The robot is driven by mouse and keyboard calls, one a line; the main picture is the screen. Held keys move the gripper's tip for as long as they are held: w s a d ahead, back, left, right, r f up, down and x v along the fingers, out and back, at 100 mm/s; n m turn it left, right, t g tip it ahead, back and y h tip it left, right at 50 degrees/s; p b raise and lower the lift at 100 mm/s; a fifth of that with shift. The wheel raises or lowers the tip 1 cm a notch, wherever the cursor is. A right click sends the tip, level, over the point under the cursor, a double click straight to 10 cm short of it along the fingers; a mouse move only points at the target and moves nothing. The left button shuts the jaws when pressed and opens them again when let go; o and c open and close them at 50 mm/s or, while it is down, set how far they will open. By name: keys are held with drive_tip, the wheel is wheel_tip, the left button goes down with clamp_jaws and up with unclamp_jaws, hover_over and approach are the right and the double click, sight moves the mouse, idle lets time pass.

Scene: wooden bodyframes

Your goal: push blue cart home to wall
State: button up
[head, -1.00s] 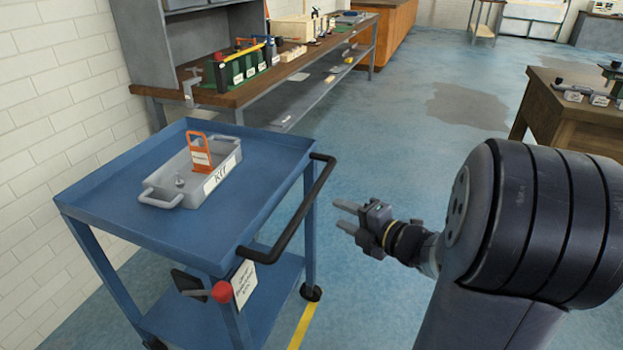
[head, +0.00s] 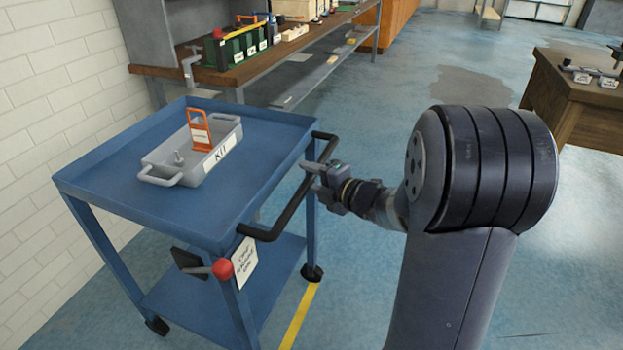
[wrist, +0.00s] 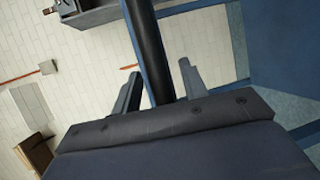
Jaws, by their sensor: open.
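The blue cart (head: 105,180) stands at the left in the head view, with a gap of floor between it and the white brick wall (head: 50,110). Its black handle bar (head: 290,208) runs along its right side. My gripper (head: 312,175) is open at the far part of that bar. In the wrist view the bar (wrist: 150,50) passes between the two open fingers (wrist: 158,90); I cannot tell whether they touch it. A grey tray marked KIT (head: 157,160) with an orange tag sits on the cart's top. A red knob (head: 222,269) shows at the cart's near corner.
A workbench (head: 160,71) with a green rack and a vise-like clamp stands behind the cart along the wall. A wooden table (head: 565,108) stands at the right. A yellow floor line (head: 298,317) runs beside the cart. Open floor lies to the right.

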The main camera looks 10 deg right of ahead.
drive_tip(key=shift+c, duration=0.4)
clamp_jaws()
